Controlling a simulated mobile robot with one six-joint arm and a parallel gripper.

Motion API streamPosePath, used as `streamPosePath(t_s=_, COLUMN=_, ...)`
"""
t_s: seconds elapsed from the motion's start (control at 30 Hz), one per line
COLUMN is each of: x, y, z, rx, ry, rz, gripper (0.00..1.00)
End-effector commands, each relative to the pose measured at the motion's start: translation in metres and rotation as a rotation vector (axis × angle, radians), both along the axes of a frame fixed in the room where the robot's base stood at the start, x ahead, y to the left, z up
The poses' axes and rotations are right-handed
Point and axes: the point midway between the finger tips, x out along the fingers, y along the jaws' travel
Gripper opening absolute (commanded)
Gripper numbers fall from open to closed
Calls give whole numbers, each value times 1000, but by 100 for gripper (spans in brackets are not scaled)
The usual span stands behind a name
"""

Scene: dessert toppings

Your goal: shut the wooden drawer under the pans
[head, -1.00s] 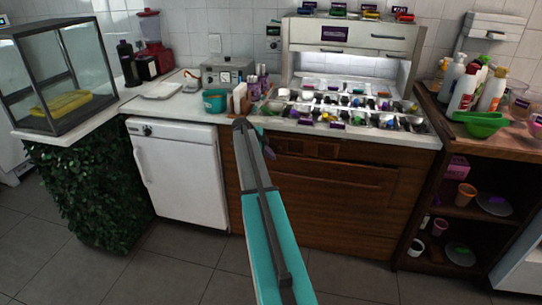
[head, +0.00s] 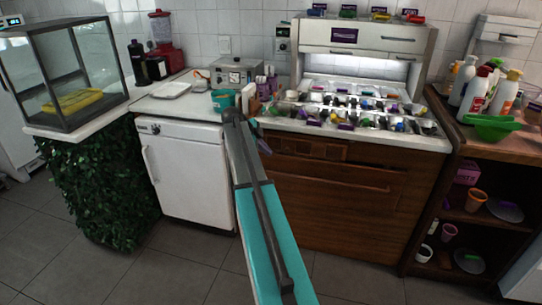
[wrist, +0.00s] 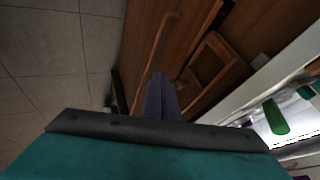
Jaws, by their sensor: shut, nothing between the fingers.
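The wooden drawer (head: 335,196) is in the brown cabinet under the counter with the topping pans (head: 352,112). A long horizontal bar runs across its front, and I cannot tell for sure how far it stands out. In the wrist view the wooden front (wrist: 140,45) with its bar runs slanting beyond my fingers. My gripper (head: 262,146) is shut and empty, near the upper left of the cabinet front. In the wrist view its purple fingers (wrist: 160,98) are together and point at the wood. Contact cannot be made out. My arm hides the cabinet's left edge.
A white fridge (head: 188,175) stands left of the cabinet. A wooden shelf unit (head: 452,205) with bottles and cups stands at the right. The grey tiled floor (head: 365,287) in front is clear.

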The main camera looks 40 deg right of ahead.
Motion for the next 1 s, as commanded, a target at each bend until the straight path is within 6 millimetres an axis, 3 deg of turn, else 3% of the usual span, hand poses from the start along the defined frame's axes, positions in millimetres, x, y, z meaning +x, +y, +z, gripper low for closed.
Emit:
streamPosePath(t_s=0.43, x=2, y=7, z=9, rx=0, ry=-1, rz=2, gripper=0)
streamPosePath(t_s=0.47, x=2, y=7, z=9, rx=0, ry=-1, rz=2, gripper=2)
streamPosePath(t_s=0.63, x=1, y=12, z=2, rx=7, ry=11, rz=18, gripper=30)
streamPosePath(t_s=0.77, x=0, y=26, z=-19, rx=31, ry=47, rz=68, gripper=32)
streamPosePath(t_s=0.87, x=-1, y=47, z=-46, rx=64, ry=97, rz=143, gripper=32)
streamPosePath(t_s=1.0, x=-7, y=87, z=-97, rx=126, ry=190, rz=290, gripper=32)
